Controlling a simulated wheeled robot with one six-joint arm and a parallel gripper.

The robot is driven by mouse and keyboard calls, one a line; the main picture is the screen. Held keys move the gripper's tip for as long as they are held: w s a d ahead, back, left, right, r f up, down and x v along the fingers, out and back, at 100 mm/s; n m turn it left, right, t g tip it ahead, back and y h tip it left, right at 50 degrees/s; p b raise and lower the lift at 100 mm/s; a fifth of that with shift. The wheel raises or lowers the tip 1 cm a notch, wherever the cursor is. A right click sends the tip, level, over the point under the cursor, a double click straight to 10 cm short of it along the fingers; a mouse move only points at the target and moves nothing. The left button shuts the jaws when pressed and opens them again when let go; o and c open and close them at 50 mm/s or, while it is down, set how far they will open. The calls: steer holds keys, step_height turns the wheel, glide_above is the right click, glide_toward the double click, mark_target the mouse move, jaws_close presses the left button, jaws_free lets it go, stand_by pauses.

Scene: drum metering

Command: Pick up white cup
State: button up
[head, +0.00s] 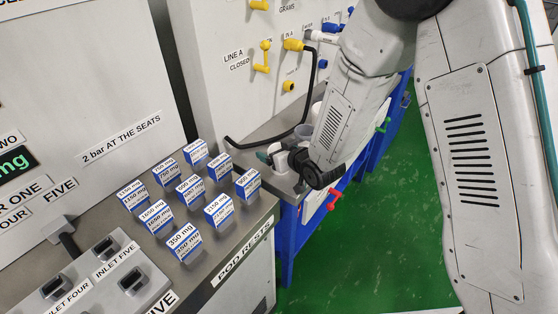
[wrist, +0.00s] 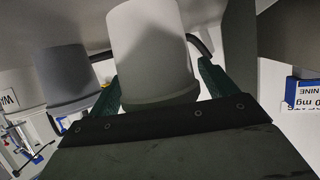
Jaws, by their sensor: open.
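The white cup (wrist: 148,45) stands out in the middle of the wrist view, between the two dark green fingers of my gripper (wrist: 160,82). The fingers are open, one on each side of the cup; whether they touch it I cannot tell. In the head view the white cup (head: 281,161) shows partly at the bench's right end, beside my gripper (head: 268,157). My wrist and forearm hide much of that area.
A grey cup (wrist: 66,75) stands close to the white one, left in the wrist view. Several blue-and-white labelled boxes (head: 188,189) stand on the metal bench near my gripper. A black hose (head: 262,140) runs along the panel. Green floor (head: 350,250) is clear.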

steer(key=shift+w, duration=0.1)
steer(key=c, duration=1.1)
